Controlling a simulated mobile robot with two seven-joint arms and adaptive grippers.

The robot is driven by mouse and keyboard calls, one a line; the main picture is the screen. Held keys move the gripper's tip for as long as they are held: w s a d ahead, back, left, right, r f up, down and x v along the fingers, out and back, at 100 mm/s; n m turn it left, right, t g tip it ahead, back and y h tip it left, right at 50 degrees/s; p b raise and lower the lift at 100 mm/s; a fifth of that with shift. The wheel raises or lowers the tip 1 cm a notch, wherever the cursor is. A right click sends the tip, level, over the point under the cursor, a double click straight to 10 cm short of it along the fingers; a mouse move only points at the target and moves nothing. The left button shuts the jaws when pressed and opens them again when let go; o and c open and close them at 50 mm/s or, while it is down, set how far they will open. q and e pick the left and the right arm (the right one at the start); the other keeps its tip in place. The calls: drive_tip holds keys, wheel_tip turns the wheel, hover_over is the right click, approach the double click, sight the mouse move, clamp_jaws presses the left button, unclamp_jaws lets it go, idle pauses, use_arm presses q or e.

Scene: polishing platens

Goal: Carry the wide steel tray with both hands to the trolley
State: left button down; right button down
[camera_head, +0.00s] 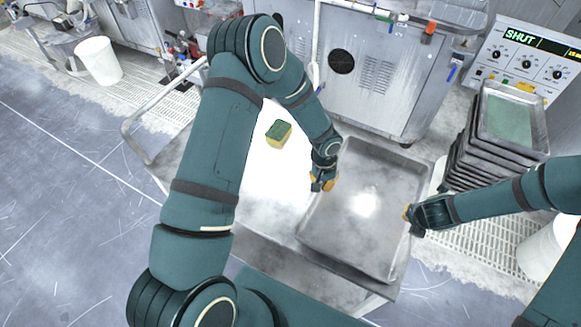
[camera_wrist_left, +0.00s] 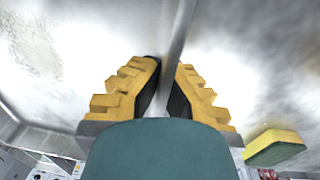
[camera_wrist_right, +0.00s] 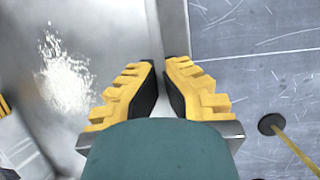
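The wide steel tray (camera_head: 345,225) is empty and lies over the right part of the trolley (camera_head: 262,185), at the middle right of the head view. My left gripper (camera_head: 325,183) is at its left rim; in the left wrist view the rim runs between the fingertips (camera_wrist_left: 167,75), closed on it. My right gripper (camera_head: 410,216) is at its right rim; in the right wrist view the rim runs between the fingertips (camera_wrist_right: 168,75), closed on it. I cannot tell whether the tray touches the trolley top or hangs just above it.
A green and yellow sponge (camera_head: 279,134) lies on the trolley top left of the tray. A stack of smaller trays (camera_head: 490,150) stands at the right. A steel machine (camera_head: 360,80) is behind the trolley. A white bin (camera_head: 98,62) stands far left. Floor (camera_head: 70,220) at left is clear.

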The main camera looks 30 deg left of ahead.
use_arm(q)
drive_tip(key=shift+d+f+b, duration=0.1)
drive_tip(key=shift+f+b, duration=0.25)
drive_tip(key=shift+f, duration=0.1)
use_arm(e)
drive_tip(key=shift+a+f, duration=0.1)
drive_tip(key=shift+f, duration=0.35)
use_arm(q)
drive_tip(key=c, duration=1.6)
unclamp_jaws()
drive_tip(key=shift+f, duration=0.1)
drive_tip(key=shift+c, duration=0.2)
use_arm(e)
drive_tip(key=c, duration=1.6)
unclamp_jaws()
drive_tip(key=shift+f, duration=0.1)
drive_tip(key=shift+c, duration=0.2)
use_arm(q)
drive_tip(key=o, duration=0.5)
use_arm(e)
drive_tip(key=o, duration=0.5)
use_arm(q)
wheel_tip(320, 180, up, 12)
drive_tip(key=a, duration=0.1)
use_arm(e)
drive_tip(key=v, duration=1.2)
